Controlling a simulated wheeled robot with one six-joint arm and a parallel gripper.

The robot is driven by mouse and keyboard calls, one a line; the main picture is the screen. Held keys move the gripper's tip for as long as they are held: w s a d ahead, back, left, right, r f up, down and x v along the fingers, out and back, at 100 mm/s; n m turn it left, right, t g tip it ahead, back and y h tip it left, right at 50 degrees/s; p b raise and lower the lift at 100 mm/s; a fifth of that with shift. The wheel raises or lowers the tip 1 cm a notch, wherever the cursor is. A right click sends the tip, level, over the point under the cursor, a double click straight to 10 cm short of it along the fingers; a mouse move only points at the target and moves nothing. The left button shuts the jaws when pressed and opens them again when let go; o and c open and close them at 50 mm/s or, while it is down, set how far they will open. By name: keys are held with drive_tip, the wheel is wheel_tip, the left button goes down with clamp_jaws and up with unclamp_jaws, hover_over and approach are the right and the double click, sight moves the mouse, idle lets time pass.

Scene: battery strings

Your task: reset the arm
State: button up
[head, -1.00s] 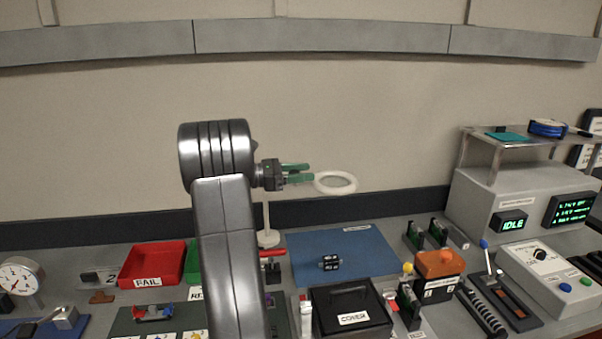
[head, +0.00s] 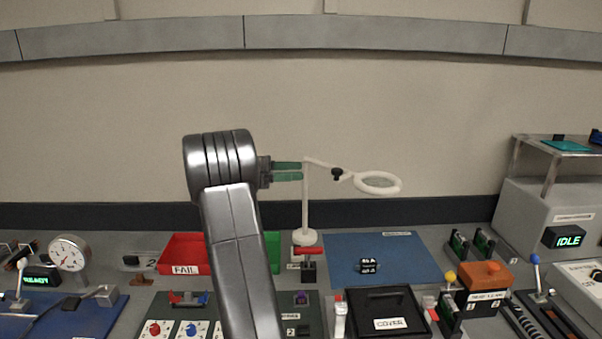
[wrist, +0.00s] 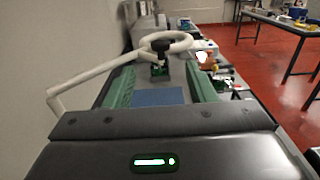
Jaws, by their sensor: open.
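My gripper (head: 288,172) is raised above the bench at the end of my arm, its green fingers pointing right in the head view. In the wrist view the two green fingers (wrist: 160,92) stand wide apart with nothing between them. The gripper is open and empty. In the head view the fingertips lie close to the post of a white magnifier lamp (head: 305,200); I cannot tell whether they touch. The lamp's ring and arm (wrist: 90,78) cross in front of and above the fingers in the wrist view.
Below are a red FAIL tray (head: 186,270), a blue mat (head: 400,255) with a small dark block (head: 369,266), a black COVER box (head: 388,302) and an orange-topped block (head: 484,274). A dial gauge (head: 69,254) stands left. The wall above is clear.

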sight(340, 169)
drive_tip(key=d+p, duration=0.2)
drive_tip(key=d, duration=1)
drive_tip(key=shift+s+d, duration=0.15)
drive_tip(key=shift+d, duration=0.85)
